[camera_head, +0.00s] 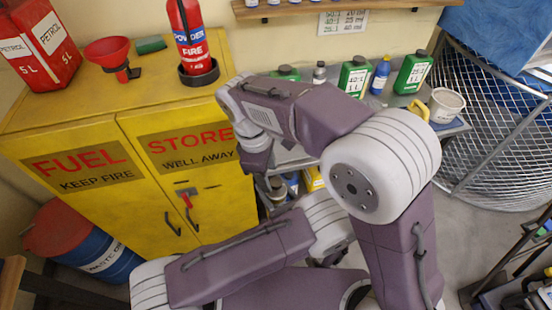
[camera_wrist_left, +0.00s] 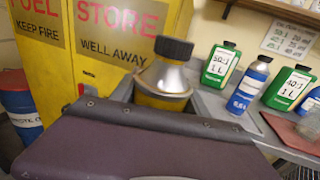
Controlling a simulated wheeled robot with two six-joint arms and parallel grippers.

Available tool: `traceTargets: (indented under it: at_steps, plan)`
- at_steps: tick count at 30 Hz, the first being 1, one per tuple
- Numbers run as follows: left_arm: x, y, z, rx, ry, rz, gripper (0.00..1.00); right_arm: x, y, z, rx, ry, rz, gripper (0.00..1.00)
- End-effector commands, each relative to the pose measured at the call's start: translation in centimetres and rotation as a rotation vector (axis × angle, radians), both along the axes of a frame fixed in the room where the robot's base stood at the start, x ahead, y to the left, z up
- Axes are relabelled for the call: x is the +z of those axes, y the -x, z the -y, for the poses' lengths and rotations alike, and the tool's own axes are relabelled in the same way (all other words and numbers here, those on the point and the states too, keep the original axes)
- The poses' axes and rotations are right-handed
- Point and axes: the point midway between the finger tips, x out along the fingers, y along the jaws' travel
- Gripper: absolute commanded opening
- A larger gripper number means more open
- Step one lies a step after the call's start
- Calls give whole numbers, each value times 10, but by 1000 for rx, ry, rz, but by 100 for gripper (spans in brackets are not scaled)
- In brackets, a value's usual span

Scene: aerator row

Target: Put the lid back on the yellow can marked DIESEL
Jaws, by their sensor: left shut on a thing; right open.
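A yellow can (camera_wrist_left: 158,99) with a silver cone-shaped top stands upright in the left wrist view. A black ribbed lid (camera_wrist_left: 173,48) sits at the top of its neck; whether it is fully seated I cannot tell. No DIESEL marking shows. My left gripper (camera_wrist_left: 163,101) is shut around the can's body, its dark fingers on either side and its purple housing covering the lower part. In the head view the left gripper is hidden behind my arms. My right gripper (camera_head: 257,160) points down in front of the cabinet, open, its fingertips hard to make out.
A yellow fuel cabinet (camera_head: 60,115) stands left, with a red petrol can (camera_head: 38,45), red funnel (camera_head: 108,52) and extinguisher (camera_head: 188,35) on top. Green bottles (camera_head: 413,72), a blue bottle (camera_head: 380,75) and a white tub (camera_head: 446,104) line the bench. A wire basket (camera_head: 500,130) is right.

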Motion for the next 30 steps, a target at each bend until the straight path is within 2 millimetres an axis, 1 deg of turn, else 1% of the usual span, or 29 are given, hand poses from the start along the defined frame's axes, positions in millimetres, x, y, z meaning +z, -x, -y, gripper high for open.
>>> traceTargets:
  at_steps: [1, 3, 9, 12, 14, 15, 16, 20, 30]
  plan:
    - [0, 0, 0, 0, 0, 0, 0, 1, 0, 0, 141, -2, -28, 50]
    - [0, 0, 0, 0, 0, 0, 0, 3, 1, -1, 363, -6, -70, 50]
    - [0, 0, 0, 0, 0, 0, 0, 10, 0, -1, 962, -35, -159, 50]
    - [0, 0, 0, 0, 0, 0, 0, 14, -2, -1, 1190, -55, -178, 50]
    - [0, 0, 0, 0, 0, 0, 0, 18, -5, 1, 1285, -69, -179, 50]
    - [0, 0, 0, 0, 0, 0, 0, 23, -10, 5, 1299, -91, -168, 50]
    - [0, 0, 0, 0, 0, 0, 0, 25, -14, 9, 1273, -100, -158, 50]
    - [0, 0, 0, 0, 0, 0, 0, 27, -21, 18, 1241, -100, -149, 50]
    - [0, 0, 0, 0, -1, 1, 0, 25, -21, 19, 1237, -99, -149, 50]
